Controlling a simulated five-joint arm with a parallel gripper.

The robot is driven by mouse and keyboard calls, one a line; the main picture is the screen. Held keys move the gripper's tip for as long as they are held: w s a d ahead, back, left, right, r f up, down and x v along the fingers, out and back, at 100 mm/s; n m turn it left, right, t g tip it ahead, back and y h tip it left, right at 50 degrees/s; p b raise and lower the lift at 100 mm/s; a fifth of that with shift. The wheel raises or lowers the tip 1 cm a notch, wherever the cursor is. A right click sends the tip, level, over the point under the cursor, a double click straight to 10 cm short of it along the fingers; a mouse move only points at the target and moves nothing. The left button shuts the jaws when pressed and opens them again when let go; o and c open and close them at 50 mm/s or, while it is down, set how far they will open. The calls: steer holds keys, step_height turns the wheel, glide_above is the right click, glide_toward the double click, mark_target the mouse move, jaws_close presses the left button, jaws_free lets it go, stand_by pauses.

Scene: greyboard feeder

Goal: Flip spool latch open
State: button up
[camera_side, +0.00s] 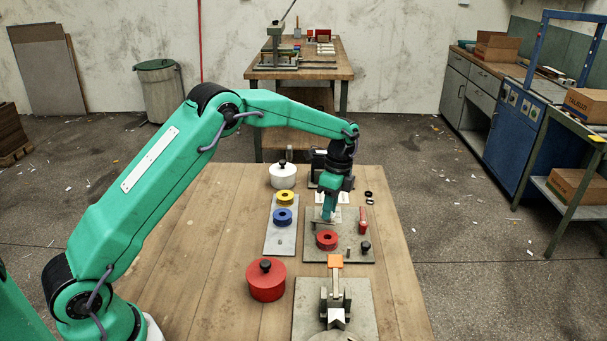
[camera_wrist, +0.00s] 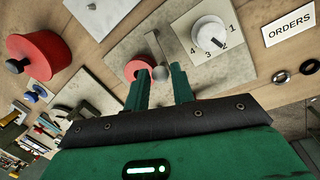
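The latch is a thin metal bar (camera_wrist: 153,46) with a round grey knob (camera_wrist: 160,73) at its near end, in the wrist view. It lies over a grey board (camera_side: 345,254), beside a red spool (camera_side: 326,241). The spool (camera_wrist: 137,65) is partly hidden behind a finger in the wrist view. My gripper (camera_wrist: 160,72) is open, pointing down at the board, with a finger on each side of the knob and gaps showing. In the side view my gripper (camera_side: 328,217) is low over the board and hides part of the latch; contact cannot be told.
A grey strip (camera_side: 280,239) holds yellow (camera_side: 285,197) and blue (camera_side: 282,216) spools. A red pot (camera_side: 266,283), a white pot (camera_side: 283,176) and an orange-tipped lever fixture (camera_side: 335,262) stand nearby. A numbered white dial (camera_wrist: 207,34) is close to the latch.

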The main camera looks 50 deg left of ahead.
steer(key=shift+o, duration=1.3)
step_height(320, 180, up, 8)
steer(key=w, duration=0.1)
steer(key=shift+w+f, duration=0.15)
steer(key=shift+w, duration=0.05)
steer(key=m, duration=0.4)
steer(key=shift+w+d, duration=0.1)
steer(key=shift+d, duration=0.05)
steer(key=shift+f, duration=0.1)
steer(key=shift+s+f, duration=0.25)
steer(key=shift+f, duration=1)
steer(key=shift+s+f, duration=0.25)
steer(key=shift+f, duration=1)
steer(key=shift+s+f, duration=0.25)
steer(key=shift+f, duration=1)
